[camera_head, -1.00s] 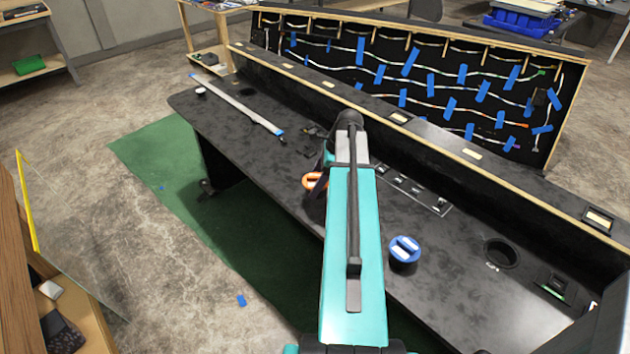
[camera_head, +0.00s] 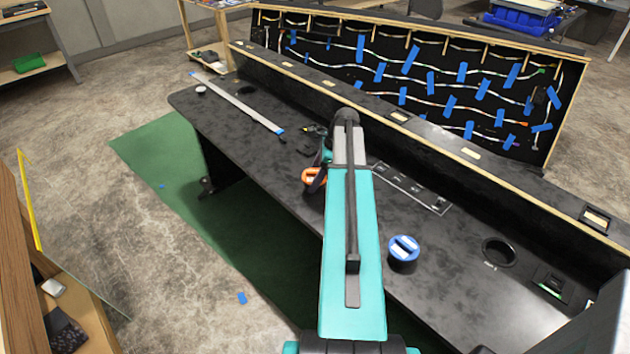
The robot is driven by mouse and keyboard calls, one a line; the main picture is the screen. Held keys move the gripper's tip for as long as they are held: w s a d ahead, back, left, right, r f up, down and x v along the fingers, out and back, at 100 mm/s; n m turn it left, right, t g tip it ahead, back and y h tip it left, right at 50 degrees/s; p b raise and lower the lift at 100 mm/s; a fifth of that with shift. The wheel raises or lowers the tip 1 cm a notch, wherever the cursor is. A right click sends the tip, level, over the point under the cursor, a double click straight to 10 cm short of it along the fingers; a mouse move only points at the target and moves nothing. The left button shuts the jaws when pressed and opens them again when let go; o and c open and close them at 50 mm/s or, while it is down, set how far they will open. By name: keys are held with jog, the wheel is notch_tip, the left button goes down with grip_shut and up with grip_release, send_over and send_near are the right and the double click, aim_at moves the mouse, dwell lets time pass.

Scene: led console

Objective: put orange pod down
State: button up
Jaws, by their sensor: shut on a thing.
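The orange pod (camera_head: 312,177) shows at the left side of my arm, over the black console table (camera_head: 262,158). It has a white mark on top and is partly covered by my gripper (camera_head: 319,180). My gripper is shut on the pod. Most of the gripper is hidden behind my teal arm, so the fingertips show only as a dark part beside the pod. I cannot tell whether the pod touches the table top.
A blue pod (camera_head: 404,249) stands on the table right of my arm. A long light bar (camera_head: 238,104) lies at the left. An upright board (camera_head: 420,80) with taped LED strips stands behind.

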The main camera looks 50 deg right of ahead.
jog(key=shift+f+p, duration=0.35)
jog(key=shift+f, duration=0.85)
jog(key=shift+f, duration=0.15)
jog(key=o, duration=1)
jog(key=shift+c, duration=0.2)
jog(key=shift+r, duration=0.2)
jog(key=b+v, duration=0.3)
jog(key=v, duration=0.9)
